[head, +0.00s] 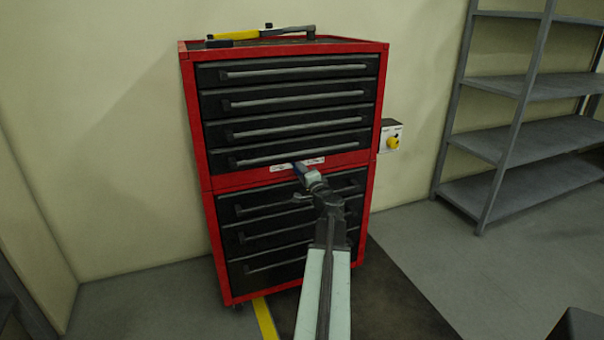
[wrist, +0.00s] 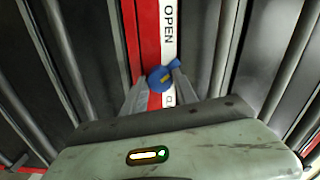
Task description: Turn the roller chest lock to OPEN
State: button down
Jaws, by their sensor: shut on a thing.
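The red roller chest (head: 195,150) with black drawers stands against the wall in the head view. A red band between its upper and lower drawers bears a white label strip (head: 314,161). In the wrist view the label (wrist: 168,48) reads OPEN at the top, with part of another word below. My gripper (wrist: 152,80) is shut on the knob, one finger on each side. In the head view my gripper (head: 303,172) partly hides the knob.
A yellow-handled tool (head: 240,35) lies on top of the chest. A small box with a yellow knob (head: 393,143) is at the chest's right side. Grey shelves (head: 540,135) stand at the right. Drawer handles (head: 295,157) run close to the lock.

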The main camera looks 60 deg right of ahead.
jog(key=shift+s+d+r+n, duration=0.1)
jog(key=shift+d+n, duration=0.05)
jog(key=shift+n, duration=0.35)
dwell(0.3)
jog(key=c, duration=1)
grip_release()
jog(key=shift+o, duration=0.2)
jog(key=shift+a, duration=0.2)
jog(key=v, duration=0.7)
jog(key=shift+s+a+n, duration=0.25)
jog(key=shift+a+n, duration=0.05)
jog(key=shift+r, duration=0.1)
